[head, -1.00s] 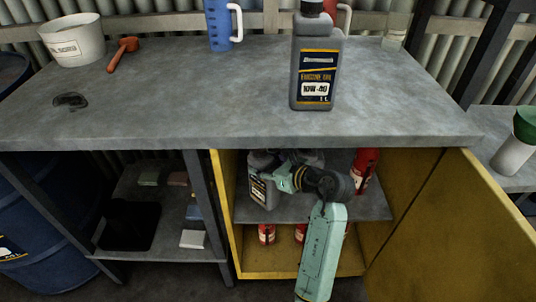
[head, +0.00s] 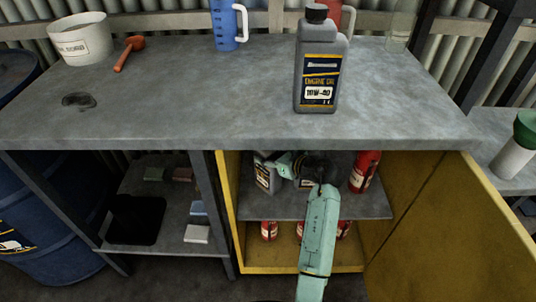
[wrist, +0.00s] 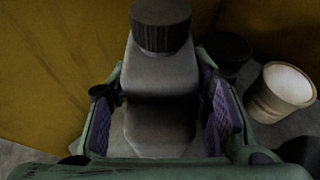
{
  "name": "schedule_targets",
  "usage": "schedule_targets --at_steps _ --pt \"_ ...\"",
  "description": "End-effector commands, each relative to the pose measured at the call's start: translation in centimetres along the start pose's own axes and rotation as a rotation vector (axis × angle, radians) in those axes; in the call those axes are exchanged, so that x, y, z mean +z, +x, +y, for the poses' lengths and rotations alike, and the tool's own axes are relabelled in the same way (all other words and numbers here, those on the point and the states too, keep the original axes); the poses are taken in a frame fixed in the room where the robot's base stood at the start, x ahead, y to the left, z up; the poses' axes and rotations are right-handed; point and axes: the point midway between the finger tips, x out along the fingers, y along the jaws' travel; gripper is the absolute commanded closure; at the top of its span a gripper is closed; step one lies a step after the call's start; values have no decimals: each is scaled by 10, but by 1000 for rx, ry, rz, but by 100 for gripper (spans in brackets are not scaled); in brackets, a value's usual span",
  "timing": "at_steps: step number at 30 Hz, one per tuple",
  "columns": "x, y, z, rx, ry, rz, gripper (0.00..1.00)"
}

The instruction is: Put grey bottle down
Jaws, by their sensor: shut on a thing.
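The grey bottle (head: 265,177) is inside the yellow cabinet, at the left of its upper shelf (head: 340,205). My gripper (head: 279,166) reaches in from the front and is shut on it. In the wrist view the bottle (wrist: 160,75) stands between the two purple-padded fingers (wrist: 162,105), with its dark ribbed cap toward the camera. The bottle looks about upright. Its base is hidden, so I cannot tell whether it touches the shelf. A similar grey engine oil bottle (head: 318,70) stands on the benchtop.
A red container (head: 365,172) stands at the shelf's right; a pale-topped container (wrist: 283,88) and a dark round one (wrist: 228,50) are right of the held bottle. The yellow wall (wrist: 60,60) is close on its left. The cabinet door (head: 440,220) is open. Red cans (head: 269,230) stand below.

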Motion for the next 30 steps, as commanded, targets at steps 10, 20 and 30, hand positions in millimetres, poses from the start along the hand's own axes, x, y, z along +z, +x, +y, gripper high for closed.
schedule_targets --at_steps 10,20,30 --pt "-2 1 0 0 0 0 49" --pt "0 0 0 -1 0 0 46" --pt "2 -47 -1 -4 2 -1 46"
